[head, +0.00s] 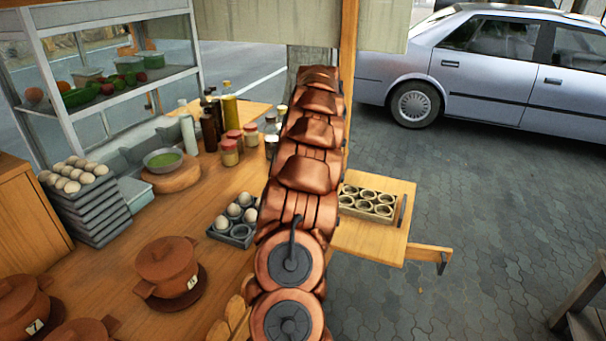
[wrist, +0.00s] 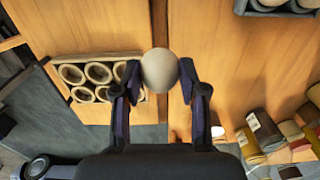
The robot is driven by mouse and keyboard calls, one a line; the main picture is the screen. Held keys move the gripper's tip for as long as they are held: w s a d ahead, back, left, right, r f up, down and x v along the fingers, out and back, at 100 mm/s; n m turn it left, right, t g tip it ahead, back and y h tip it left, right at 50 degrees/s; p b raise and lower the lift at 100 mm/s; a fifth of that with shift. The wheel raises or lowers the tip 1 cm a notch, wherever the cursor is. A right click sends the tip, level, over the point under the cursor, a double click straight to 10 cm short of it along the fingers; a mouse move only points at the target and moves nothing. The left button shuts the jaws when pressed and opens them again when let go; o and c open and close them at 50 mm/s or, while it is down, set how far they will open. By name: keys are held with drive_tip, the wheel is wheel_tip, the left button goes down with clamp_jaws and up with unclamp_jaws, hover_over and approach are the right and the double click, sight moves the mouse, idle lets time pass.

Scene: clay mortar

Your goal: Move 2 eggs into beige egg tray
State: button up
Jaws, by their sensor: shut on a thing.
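My gripper (wrist: 160,78) is shut on a pale egg (wrist: 159,66), held between its two fingertips in the wrist view. In the head view my own arm hides the gripper and the held egg. The beige egg tray (head: 366,211) sits on a wooden side shelf, right of my arm in the head view. It also shows left of the held egg in the wrist view (wrist: 78,58). Its visible cups look empty. A dark egg tray (head: 238,242) left of my arm holds several eggs (head: 234,210) and shows an empty cup at its front.
Bottles and jars (head: 229,150) stand behind the dark tray. A stack of grey trays with eggs (head: 98,210), a green-filled bowl (head: 162,160) and clay pots (head: 166,266) occupy the counter's left. Open pavement lies right of the side shelf (head: 372,245).

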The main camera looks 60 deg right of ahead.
drive_tip(key=s+d+f+p, duration=0.4)
drive_tip(key=s+d+f, duration=0.1)
drive_tip(key=d, duration=0.4)
drive_tip(key=shift+s+d+p, duration=0.2)
drive_tip(key=shift+s+p, duration=0.1)
drive_tip(key=shift+s, duration=0.6)
drive_tip(key=shift+f, duration=0.1)
drive_tip(key=shift+f+b, duration=0.35)
drive_tip(key=shift+f, duration=0.35)
drive_tip(key=shift+f, duration=0.45)
idle(0.8)
drive_tip(key=o, duration=0.8)
